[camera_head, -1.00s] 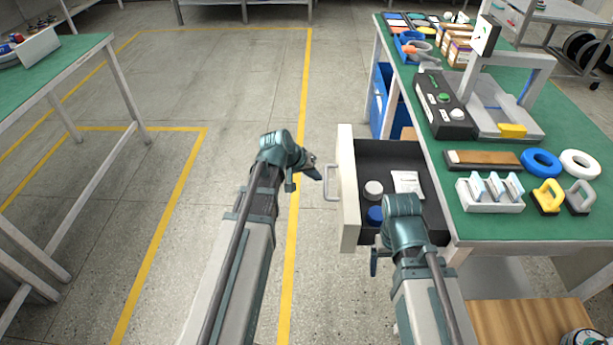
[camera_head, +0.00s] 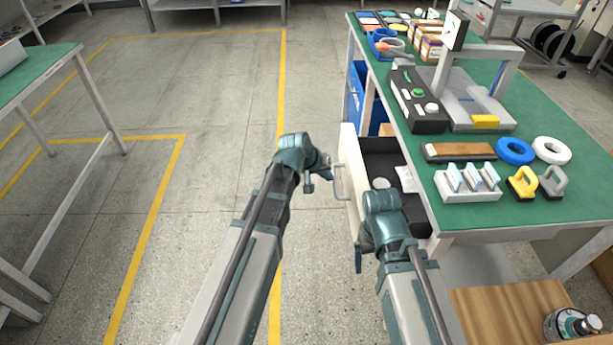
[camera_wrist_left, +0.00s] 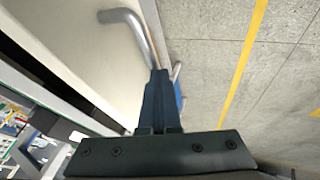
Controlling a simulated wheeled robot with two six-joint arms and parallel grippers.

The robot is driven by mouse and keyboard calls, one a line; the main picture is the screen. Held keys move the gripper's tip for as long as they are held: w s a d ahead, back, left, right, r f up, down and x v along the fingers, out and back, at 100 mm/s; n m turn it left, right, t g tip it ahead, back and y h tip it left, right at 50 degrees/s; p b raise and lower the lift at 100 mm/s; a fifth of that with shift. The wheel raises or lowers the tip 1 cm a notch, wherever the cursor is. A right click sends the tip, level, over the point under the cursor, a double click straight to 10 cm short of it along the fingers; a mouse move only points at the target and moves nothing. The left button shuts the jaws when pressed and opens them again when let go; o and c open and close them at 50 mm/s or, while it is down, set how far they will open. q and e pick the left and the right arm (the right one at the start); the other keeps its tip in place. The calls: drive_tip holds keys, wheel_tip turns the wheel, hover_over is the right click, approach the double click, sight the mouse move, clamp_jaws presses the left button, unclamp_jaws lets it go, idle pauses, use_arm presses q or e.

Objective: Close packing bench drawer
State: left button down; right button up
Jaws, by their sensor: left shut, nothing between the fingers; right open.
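The packing bench drawer, with its pale front panel (camera_head: 349,165) and dark inside (camera_head: 380,149), stands partly open from the left side of the bench. A grey bar handle (camera_head: 340,182) sticks out of its front. My left gripper (camera_head: 328,172) is shut and empty right at the handle. In the left wrist view, the shut fingers (camera_wrist_left: 159,95) are close against the drawer front (camera_wrist_left: 75,45), beside the curved handle (camera_wrist_left: 132,28); contact is hard to tell. My right gripper (camera_head: 360,258) is open near the drawer's near end, its fingers mostly hidden behind its wrist.
The green-topped bench (camera_head: 450,208) carries a white holder (camera_head: 467,183), tape rings and a black control box (camera_head: 417,100). Open floor lies left, up to another table (camera_head: 40,70).

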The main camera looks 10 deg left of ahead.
use_arm(q)
drive_tip(key=w+d, duration=0.1)
drive_tip(key=d, duration=0.4)
drive_tip(key=w+d, duration=0.2)
drive_tip(key=d, duration=0.4)
drive_tip(key=w+d, duration=0.2)
drive_tip(key=d, duration=0.4)
drive_tip(key=shift+d, duration=0.2)
drive_tip(key=shift+a, duration=0.1)
